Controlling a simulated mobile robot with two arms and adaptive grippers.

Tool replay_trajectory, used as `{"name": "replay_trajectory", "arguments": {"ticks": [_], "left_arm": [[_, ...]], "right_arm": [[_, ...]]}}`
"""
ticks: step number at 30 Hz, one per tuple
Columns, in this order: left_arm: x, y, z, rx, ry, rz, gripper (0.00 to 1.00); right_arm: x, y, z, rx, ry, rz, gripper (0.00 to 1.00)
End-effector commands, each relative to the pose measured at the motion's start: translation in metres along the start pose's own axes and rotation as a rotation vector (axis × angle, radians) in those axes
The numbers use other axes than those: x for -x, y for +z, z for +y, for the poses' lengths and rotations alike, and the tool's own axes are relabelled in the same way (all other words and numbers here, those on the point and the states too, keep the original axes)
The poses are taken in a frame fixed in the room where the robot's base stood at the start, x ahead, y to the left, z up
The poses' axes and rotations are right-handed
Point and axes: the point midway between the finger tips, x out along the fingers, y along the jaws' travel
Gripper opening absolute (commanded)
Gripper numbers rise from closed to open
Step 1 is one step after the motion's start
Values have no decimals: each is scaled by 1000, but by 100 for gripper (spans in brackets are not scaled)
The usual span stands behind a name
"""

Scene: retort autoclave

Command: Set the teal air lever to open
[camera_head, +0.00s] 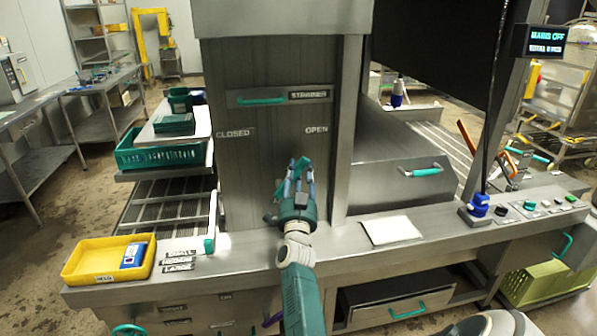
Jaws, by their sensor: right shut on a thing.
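An upright grey metal panel (262,160) stands in the middle of the head view. It bears a CLOSED label (234,133) on its left and an OPEN label (316,130) on its right. My right gripper (299,172) is in front of this panel, just below and a little left of the OPEN label. Its fingers are closed together on the teal air lever, which they mostly hide, so its exact angle cannot be told. My left gripper is not in view.
A teal handle (262,100) marked STRAINER is above. On the counter lie a yellow tray (84,275) with a blue box (133,255), a white sheet (392,230) and a blue knob (479,205). A green crate (130,157) stands left. A display (539,41) reads MAINS OFF.

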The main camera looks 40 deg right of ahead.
Motion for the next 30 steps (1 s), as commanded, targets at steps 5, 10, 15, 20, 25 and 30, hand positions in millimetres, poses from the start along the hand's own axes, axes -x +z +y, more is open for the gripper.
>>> {"name": "replay_trajectory", "arguments": {"ticks": [5,10,15,20,25,30], "left_arm": [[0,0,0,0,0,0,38],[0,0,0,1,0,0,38],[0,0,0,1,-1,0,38],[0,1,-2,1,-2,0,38],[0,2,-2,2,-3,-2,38],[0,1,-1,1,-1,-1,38]], "right_arm": [[1,2,2,-8,5,-4,0],[1,2,2,-9,5,-4,35],[1,2,2,-7,4,-3,52],[0,1,1,-6,2,-2,52],[-3,-8,-5,-8,2,2,52],[-13,-32,-24,-11,2,4,52]]}}
